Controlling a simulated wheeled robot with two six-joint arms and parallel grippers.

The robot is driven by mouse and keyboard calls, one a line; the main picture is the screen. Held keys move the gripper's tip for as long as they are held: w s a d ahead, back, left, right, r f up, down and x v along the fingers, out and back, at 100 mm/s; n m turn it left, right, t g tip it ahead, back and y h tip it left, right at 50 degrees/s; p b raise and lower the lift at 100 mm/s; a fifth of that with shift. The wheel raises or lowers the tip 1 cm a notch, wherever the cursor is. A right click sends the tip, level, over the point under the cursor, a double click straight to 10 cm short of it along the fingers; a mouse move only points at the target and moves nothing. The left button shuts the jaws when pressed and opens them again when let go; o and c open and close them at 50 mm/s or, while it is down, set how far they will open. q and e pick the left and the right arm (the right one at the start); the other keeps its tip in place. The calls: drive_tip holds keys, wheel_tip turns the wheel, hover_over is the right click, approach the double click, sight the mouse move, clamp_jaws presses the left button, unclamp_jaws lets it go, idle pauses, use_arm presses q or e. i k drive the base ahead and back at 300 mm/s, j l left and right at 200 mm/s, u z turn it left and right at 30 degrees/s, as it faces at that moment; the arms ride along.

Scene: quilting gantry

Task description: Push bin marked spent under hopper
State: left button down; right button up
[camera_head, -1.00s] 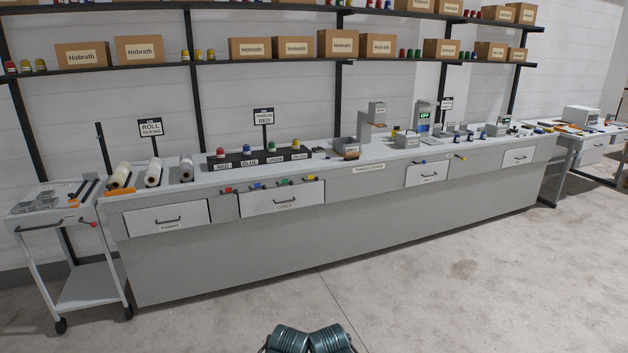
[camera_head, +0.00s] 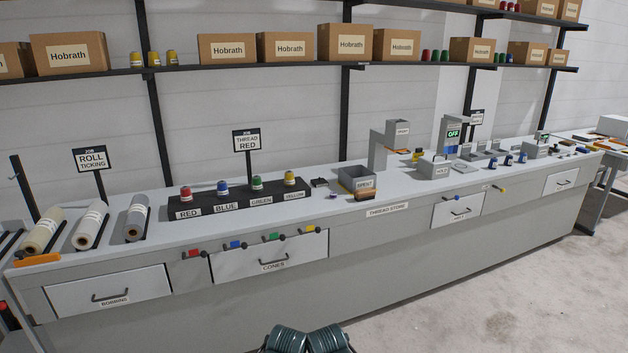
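The bin marked SPENT (camera_head: 366,185) is a grey open-topped box on the long grey counter, near the middle of the picture. A grey stand with a box-shaped head (camera_head: 398,129), which looks like the hopper, rises behind and to the right of the bin. The bin is left of the head, apart from the space below it. A small brown block (camera_head: 364,195) sits at the bin's front edge; I cannot tell whether they touch. Only dark ribbed parts of my two arms show at the bottom edge. Neither gripper is in view.
The counter (camera_head: 330,207) has bare room in front of the stand. A cone rack (camera_head: 240,199) is left of the bin, with a small dark item (camera_head: 319,183) between. A grey HOLD box (camera_head: 433,170) stands right of the stand. Fabric rolls (camera_head: 90,226) lie at far left.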

sight(357, 179)
drive_tip(key=i+z, duration=0.1)
drive_tip(key=i, duration=0.4)
drive_tip(key=i+j+z, duration=0.1)
drive_tip(key=i, duration=0.45)
drive_tip(key=i+j+z, duration=0.1)
drive_tip(key=i, duration=0.4)
drive_tip(key=i+j+z, duration=0.35)
drive_tip(key=i, duration=0.2)
drive_tip(key=i+j+z, duration=0.4)
drive_tip(key=i, duration=0.15)
drive_tip(key=l, duration=0.1)
